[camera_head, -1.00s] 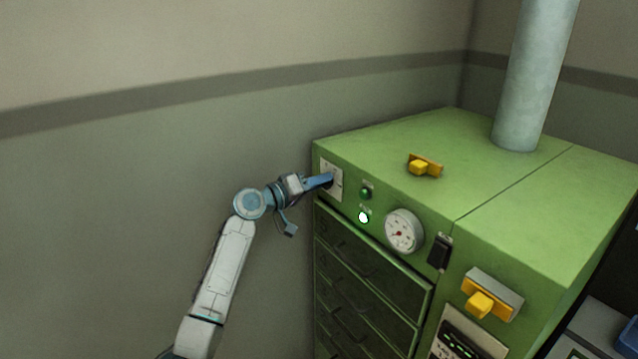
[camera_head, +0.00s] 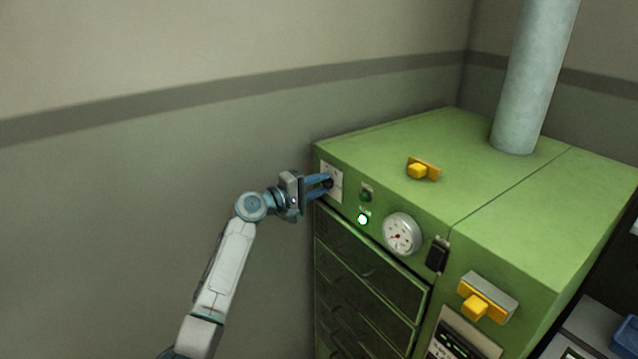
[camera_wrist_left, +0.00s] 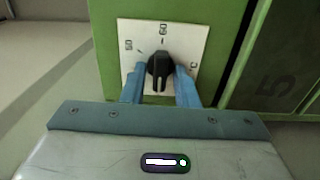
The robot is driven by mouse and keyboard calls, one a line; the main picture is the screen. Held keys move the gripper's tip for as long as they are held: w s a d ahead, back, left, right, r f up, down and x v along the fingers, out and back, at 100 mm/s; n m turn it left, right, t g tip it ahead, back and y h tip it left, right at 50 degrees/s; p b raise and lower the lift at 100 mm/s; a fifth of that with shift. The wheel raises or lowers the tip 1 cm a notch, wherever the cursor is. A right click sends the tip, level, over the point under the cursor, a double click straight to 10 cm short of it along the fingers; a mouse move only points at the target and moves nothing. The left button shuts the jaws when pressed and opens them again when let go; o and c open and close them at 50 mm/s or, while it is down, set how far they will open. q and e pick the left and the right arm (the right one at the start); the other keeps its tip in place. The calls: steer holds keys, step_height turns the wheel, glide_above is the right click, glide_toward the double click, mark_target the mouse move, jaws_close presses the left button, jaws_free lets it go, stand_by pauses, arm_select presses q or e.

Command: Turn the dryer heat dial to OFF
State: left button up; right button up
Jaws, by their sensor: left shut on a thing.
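The heat dial is a black knob (camera_wrist_left: 160,70) on a white plate (camera_wrist_left: 195,40) at the upper left corner of the green dryer's front. In the wrist view the plate bears marks that look like 50, 60 and °C. The knob's setting is hard to read. In the head view the plate (camera_head: 337,190) is partly behind my gripper. My left gripper (camera_head: 326,186) is shut on the knob, one blue finger on each side; this also shows in the left wrist view (camera_wrist_left: 160,86). My right gripper is not in view.
The green dryer cabinet (camera_head: 440,150) has a dark lamp (camera_head: 366,194), a lit green lamp (camera_head: 362,219), a round gauge (camera_head: 403,233), a black switch (camera_head: 438,255) and yellow handles (camera_head: 422,170). A grey pipe (camera_head: 535,80) rises from its top. Free room lies left of it.

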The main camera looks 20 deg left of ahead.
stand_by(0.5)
arm_select(q)
steer(key=o, duration=0.7)
steer(key=shift+s+a+f, duration=0.1)
steer(key=b+v, duration=0.5)
steer(key=v, duration=0.5)
steer(key=shift+s+a, duration=0.15)
steer(key=shift+s, duration=0.05)
